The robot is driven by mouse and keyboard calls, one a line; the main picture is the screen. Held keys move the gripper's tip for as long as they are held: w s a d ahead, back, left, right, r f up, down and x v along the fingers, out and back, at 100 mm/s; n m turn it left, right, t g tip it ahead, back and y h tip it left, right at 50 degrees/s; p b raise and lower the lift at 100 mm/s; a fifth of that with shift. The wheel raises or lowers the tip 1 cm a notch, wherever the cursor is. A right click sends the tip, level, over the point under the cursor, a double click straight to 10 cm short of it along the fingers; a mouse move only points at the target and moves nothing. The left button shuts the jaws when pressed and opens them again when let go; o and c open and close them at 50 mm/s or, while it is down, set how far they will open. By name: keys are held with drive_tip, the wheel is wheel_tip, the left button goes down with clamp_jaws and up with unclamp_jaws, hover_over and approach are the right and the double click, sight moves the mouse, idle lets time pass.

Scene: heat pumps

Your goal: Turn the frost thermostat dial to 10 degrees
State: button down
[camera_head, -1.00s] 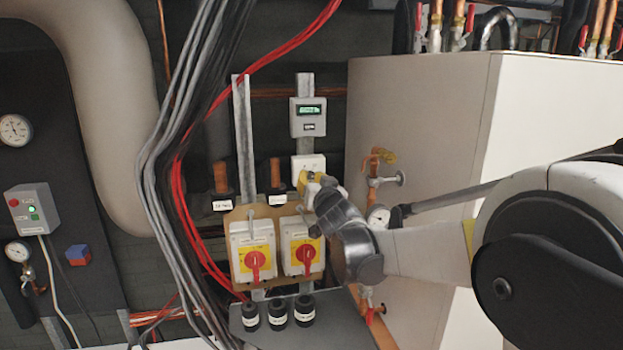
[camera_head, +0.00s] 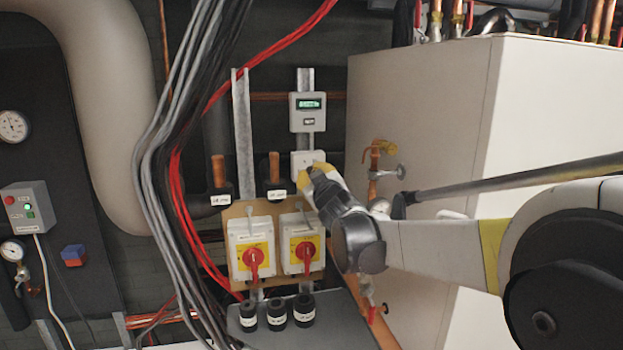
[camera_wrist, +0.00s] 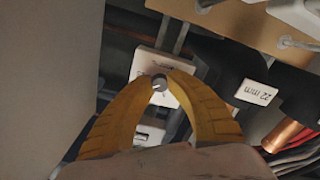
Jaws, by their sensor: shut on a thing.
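The frost thermostat is a small white box (camera_head: 303,158) on the metal strut, below a grey display unit. In the wrist view the white box (camera_wrist: 150,62) lies beyond my fingertips, with a small round grey dial (camera_wrist: 159,82) on its face. My gripper (camera_wrist: 158,84) has two yellow fingers whose tips close on either side of the dial. In the head view my gripper (camera_head: 316,172) is at the lower right of the box and hides part of it. The dial is hidden there, and its scale is too small to read.
A grey display unit (camera_head: 308,112) is above the thermostat. Two isolators with red handles (camera_head: 254,262) sit below. Red and grey cables (camera_head: 178,170) hang at left. A large white cabinet (camera_head: 430,110) stands close on the right, with a copper valve (camera_head: 378,155) beside it.

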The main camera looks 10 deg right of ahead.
drive_tip(key=shift+n+b, duration=0.55)
drive_tip(key=shift+n, duration=1.35)
drive_tip(key=c, duration=1.2)
unclamp_jaws()
drive_tip(key=shift+w, duration=0.1)
drive_tip(key=shift+c, duration=0.2)
drive_tip(key=s, duration=1.2)
